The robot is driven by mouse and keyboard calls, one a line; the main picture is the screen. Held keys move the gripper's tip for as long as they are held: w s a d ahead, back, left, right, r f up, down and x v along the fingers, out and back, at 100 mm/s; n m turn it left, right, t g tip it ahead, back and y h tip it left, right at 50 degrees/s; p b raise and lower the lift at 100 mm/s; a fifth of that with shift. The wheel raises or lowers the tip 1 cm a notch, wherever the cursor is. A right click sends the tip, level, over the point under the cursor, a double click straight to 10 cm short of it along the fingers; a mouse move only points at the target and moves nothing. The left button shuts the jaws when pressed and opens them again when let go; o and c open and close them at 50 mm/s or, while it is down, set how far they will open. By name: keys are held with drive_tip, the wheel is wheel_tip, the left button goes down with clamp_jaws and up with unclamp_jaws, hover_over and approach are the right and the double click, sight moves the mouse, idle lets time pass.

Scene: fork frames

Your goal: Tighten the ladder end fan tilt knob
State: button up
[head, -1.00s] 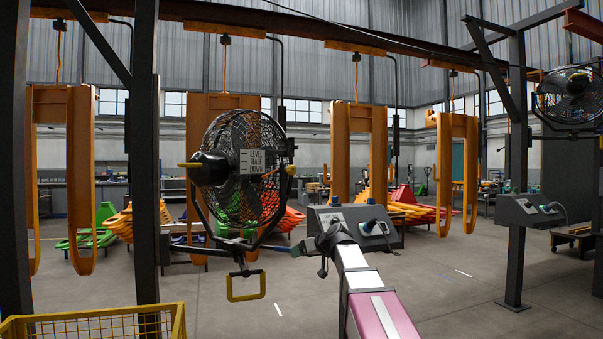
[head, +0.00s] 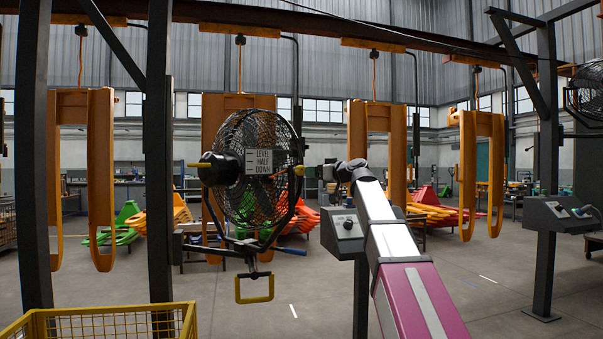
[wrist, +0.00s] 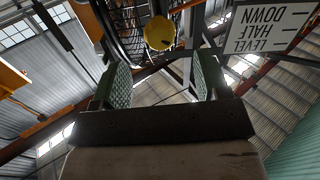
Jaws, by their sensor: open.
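The near fan (head: 238,180) hangs in a dark yoke, with a LEVEL HALF DOWN plate (head: 263,162) on its side. A small yellow knob (head: 299,170) sits at the fan's right side, beside the yoke. The round yellow knob (wrist: 159,33) also shows in the wrist view, beyond my fingertips and roughly centred between them, next to the plate (wrist: 268,28). My gripper (head: 326,172) is raised just right of the knob, at about its height in the head view. Its two green-padded fingers (wrist: 162,76) are apart with nothing between them. The knob is not touched.
A yellow handle (head: 254,287) hangs below the fan. A grey control box (head: 343,226) stands behind my arm. A yellow mesh basket (head: 110,322) is at the lower left, beside dark posts (head: 160,200). A second fan (head: 588,90) is at the right edge.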

sight(303, 171)
drive_tip(key=x, duration=0.8)
drive_tip(key=c, duration=0.9)
